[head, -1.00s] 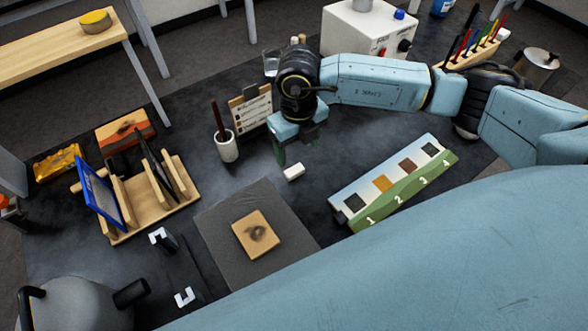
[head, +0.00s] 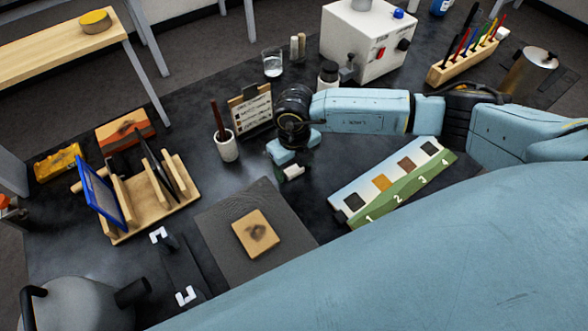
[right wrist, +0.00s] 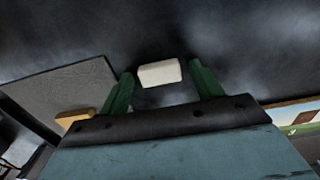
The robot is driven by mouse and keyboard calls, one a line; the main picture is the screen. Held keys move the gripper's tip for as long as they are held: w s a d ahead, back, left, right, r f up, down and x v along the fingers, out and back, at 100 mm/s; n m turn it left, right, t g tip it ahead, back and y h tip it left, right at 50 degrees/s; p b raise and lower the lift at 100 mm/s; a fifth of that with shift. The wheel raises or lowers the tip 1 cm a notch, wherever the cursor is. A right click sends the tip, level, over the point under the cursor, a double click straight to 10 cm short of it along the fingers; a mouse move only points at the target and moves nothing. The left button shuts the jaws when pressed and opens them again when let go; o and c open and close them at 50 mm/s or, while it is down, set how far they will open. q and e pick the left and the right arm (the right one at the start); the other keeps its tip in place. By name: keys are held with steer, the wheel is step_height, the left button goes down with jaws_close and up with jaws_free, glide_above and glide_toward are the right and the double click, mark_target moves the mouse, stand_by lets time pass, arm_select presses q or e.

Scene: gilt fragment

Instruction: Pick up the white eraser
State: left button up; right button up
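The white eraser (head: 293,172) is a small pale block on the dark tabletop in the middle of the head view, partly covered by my right gripper (head: 289,160). In the right wrist view the eraser (right wrist: 160,73) shows between the two green fingers of my right gripper (right wrist: 162,80). The fingers are open, with a gap visible on each side of the eraser, so neither seems to touch it. My left gripper is not in view.
A grey mat (head: 217,238) with a tan tile (head: 256,234) lies in front and to the left. A numbered swatch board (head: 395,183) lies to the right. A white cup (head: 227,148) and a small card stand (head: 251,112) stand behind. A wooden rack (head: 150,205) is farther left.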

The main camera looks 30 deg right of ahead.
mark_target(294, 169)
steer(key=c, duration=0.9)
steer(key=shift+o, duration=0.2)
step_height(294, 169, up, 10)
steer(key=o, duration=0.4)
steer(key=c, duration=0.3)
